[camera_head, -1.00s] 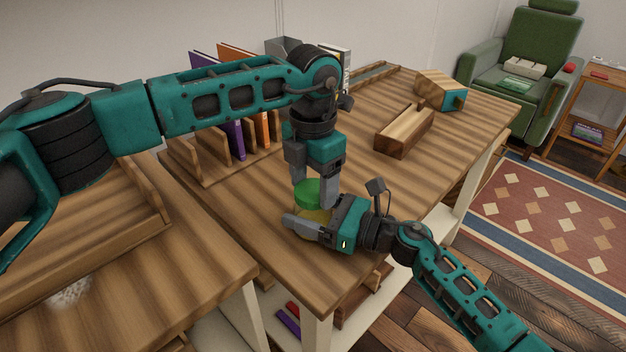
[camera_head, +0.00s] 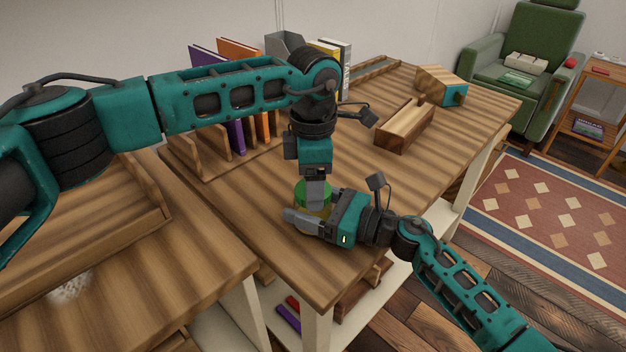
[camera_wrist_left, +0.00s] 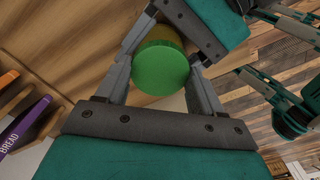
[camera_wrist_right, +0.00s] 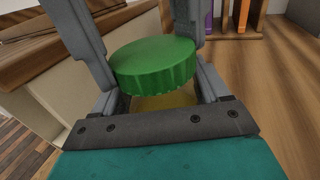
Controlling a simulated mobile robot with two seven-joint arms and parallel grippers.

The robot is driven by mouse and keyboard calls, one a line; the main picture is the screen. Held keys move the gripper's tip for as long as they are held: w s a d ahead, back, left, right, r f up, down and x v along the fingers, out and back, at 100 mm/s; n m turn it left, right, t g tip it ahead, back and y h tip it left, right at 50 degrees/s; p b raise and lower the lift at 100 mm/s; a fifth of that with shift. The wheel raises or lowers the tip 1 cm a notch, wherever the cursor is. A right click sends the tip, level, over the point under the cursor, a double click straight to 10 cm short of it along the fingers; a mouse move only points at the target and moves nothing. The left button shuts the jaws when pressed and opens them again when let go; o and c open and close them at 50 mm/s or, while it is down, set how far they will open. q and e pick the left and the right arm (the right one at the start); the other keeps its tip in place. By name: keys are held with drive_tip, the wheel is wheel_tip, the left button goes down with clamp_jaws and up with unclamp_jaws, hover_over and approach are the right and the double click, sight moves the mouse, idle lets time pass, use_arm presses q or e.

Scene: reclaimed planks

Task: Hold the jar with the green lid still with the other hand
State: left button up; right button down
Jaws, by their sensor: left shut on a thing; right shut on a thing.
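The jar stands upright near the front edge of the wooden table. Its green lid (camera_head: 301,190) is on top, and it fills the space between the fingers in the left wrist view (camera_wrist_left: 160,68). My left gripper (camera_head: 316,192) points straight down from above and is shut on the green lid. My right gripper (camera_head: 312,226) comes in low from the right and is shut around the jar's body. In the right wrist view, the yellowish jar body (camera_wrist_right: 160,102) shows just under the lid (camera_wrist_right: 155,64). The fingers hide most of the body.
A wooden rack with purple (camera_head: 237,137) and orange books stands behind, left of my left wrist. A wooden box (camera_head: 404,126) and a teal-ended block (camera_head: 440,86) lie farther back right. The table between them and the jar is clear.

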use_arm(q)
drive_tip(key=m, duration=0.5)
drive_tip(key=shift+m, duration=0.3)
drive_tip(key=m, duration=2)
drive_tip(key=shift+m, duration=0.3)
drive_tip(key=o, duration=1)
